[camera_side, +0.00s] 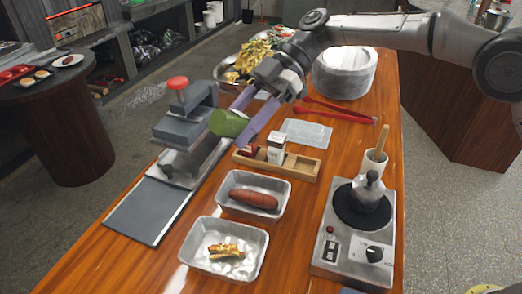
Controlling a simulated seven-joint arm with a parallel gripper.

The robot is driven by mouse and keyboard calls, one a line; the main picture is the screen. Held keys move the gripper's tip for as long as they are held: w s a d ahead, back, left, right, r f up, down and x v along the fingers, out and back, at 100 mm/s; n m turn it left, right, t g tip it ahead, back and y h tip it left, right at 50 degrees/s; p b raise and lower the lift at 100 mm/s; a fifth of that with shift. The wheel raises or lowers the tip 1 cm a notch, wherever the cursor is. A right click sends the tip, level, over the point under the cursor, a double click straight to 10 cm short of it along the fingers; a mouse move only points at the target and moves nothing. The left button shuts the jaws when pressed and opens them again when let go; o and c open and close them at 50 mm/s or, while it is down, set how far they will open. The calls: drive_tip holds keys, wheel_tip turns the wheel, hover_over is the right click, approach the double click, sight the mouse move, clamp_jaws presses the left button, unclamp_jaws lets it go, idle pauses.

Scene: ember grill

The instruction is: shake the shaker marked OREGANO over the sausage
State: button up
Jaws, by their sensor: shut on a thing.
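My gripper (246,117) has purple fingers and is shut on a green shaker (229,123). The shaker is held in the air, tipped well over to one side, above the area between the grey press and the wooden rack. Its marking is not readable from here, so I cannot tell whether it says OREGANO. The sausage (254,199) is brown and lies in a metal tray (284,186), nearer the camera and a little to the right of the shaker in the picture.
A wooden rack (305,169) with other shakers stands behind the sausage tray. A second metal tray (203,262) holds grilled food in front. A grey press (187,106) is at left, a hot plate (330,224) with a pot at right, red tongs (335,111) behind.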

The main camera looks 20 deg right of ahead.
wheel_tip(320, 180, down, 11)
drive_tip(key=shift+r+y, duration=0.15)
drive_tip(key=shift+y, duration=0.15)
idle(0.4)
idle(1.7)
drive_tip(key=shift+r, duration=0.15)
drive_tip(key=shift+r, duration=2.4)
